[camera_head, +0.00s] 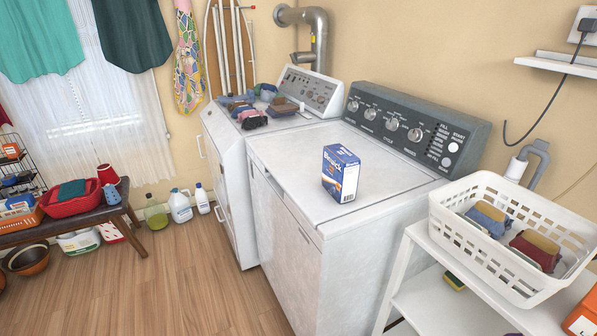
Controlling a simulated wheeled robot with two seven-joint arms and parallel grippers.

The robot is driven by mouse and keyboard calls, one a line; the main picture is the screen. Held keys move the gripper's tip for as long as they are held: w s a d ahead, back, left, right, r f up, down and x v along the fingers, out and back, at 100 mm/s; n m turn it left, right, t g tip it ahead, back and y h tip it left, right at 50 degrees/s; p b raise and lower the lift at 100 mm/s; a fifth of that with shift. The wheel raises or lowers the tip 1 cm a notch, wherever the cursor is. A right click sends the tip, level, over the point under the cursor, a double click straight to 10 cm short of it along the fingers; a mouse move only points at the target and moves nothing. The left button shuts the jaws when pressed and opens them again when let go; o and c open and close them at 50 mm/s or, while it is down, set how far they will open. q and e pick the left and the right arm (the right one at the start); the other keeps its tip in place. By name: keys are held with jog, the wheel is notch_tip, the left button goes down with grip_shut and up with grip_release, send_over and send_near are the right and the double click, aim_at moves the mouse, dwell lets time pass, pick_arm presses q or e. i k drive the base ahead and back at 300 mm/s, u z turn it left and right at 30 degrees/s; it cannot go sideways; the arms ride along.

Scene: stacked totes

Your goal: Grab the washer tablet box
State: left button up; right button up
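A blue and white box (341,174) with an orange patch, likely the washer tablet box, stands upright on the white top of the nearer washer (385,216). It sits right of the middle of that top, in front of the dark control panel (413,128). The small print on the box is too small to read in full. Neither of my grippers shows in the head view.
A white basket (463,234) with folded cloths stands on a white shelf unit at the right. A second machine (226,152) with cloths on top stands to the left. A bench (92,214) and bottles stand farther left. The wooden floor in front is clear.

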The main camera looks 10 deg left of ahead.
aim_at(341, 167)
jog(key=z, duration=0.8)
jog(key=k, duration=0.6)
jog(key=z, duration=0.4)
